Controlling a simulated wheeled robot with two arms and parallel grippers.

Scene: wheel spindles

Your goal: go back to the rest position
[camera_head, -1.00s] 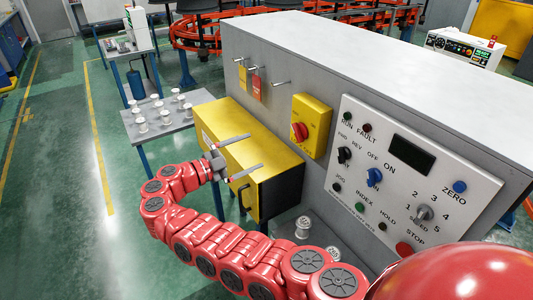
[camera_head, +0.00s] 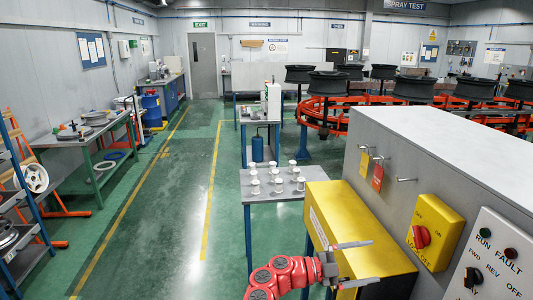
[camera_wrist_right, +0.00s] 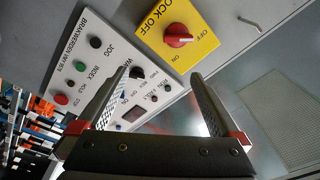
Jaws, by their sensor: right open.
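My right gripper (camera_head: 358,263) is at the bottom of the head view, in front of the yellow box (camera_head: 370,240). Its two grey fingers are spread and nothing is between them. In the right wrist view the open fingers (camera_wrist_right: 165,105) point toward the control panel (camera_wrist_right: 95,65) and the yellow lock-off plate (camera_wrist_right: 180,35) with its red knob. I cannot tell how far off they are. My left gripper is not in view.
A small table (camera_head: 262,190) with several white spindles stands left of the yellow box. The grey cabinet (camera_head: 440,150) fills the right side, with pegs and tags on its face. Green floor (camera_head: 180,215) is clear at left, up to a workbench (camera_head: 95,155).

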